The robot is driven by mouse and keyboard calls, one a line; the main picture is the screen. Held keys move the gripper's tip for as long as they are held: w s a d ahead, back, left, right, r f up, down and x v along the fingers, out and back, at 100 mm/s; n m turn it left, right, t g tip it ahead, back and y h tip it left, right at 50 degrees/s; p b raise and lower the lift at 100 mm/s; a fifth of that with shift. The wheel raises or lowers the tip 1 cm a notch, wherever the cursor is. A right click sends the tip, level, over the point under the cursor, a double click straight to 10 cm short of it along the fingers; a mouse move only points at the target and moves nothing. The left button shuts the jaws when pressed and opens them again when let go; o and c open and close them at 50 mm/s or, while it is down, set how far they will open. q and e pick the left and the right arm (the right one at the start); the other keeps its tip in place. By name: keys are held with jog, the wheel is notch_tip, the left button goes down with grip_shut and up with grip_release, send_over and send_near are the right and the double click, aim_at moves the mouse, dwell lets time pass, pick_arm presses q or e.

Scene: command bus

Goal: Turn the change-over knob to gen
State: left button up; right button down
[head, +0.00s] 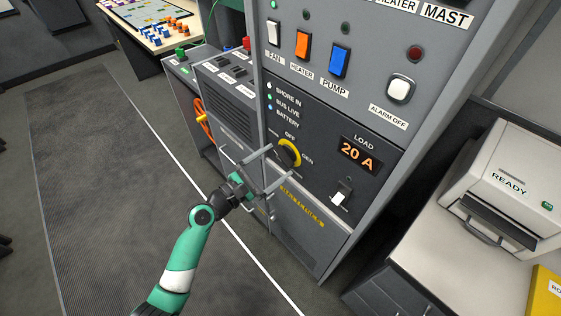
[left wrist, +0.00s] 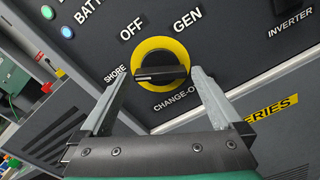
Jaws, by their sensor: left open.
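The change-over knob is a black bar handle on a yellow round plate (head: 289,153), on the dark panel of the grey cabinet. In the left wrist view the knob (left wrist: 160,68) lies nearly level in the picture, its white line towards the SHORE label (left wrist: 115,74). The OFF label (left wrist: 132,31) and GEN label (left wrist: 187,20) are above it. My left gripper (head: 280,164) is open in front of the knob. In the left wrist view its fingers (left wrist: 158,76) stand either side of the knob, seemingly without gripping it. My right gripper is not in view.
Above are rocker switches, including an orange one (head: 303,46) and a blue one (head: 339,61). The load display (head: 357,152) reads 20 A, with a white-tipped inverter switch (head: 341,194) below. A printer-like machine (head: 505,180) stands right. Open floor (head: 100,180) lies left.

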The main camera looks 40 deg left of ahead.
aim_at(285, 156)
pick_arm(q)
jog(key=shift+w, duration=1.3)
jog(key=c, duration=1.1)
jog(key=shift+o, duration=0.2)
jog(key=shift+m, duration=0.3)
jog(key=m, duration=0.5)
jog(key=shift+d+f+b, duration=0.1)
jog(key=shift+b, duration=0.3)
jog(key=m+b, duration=0.1)
jog(key=m, duration=0.5)
jog(key=shift+f+b, duration=0.2)
jog(key=shift+b, duration=0.15)
jog(key=m+b, duration=0.5)
jog(key=m, duration=0.7)
jog(key=shift+f, duration=0.1)
jog(key=shift+m, duration=0.3)
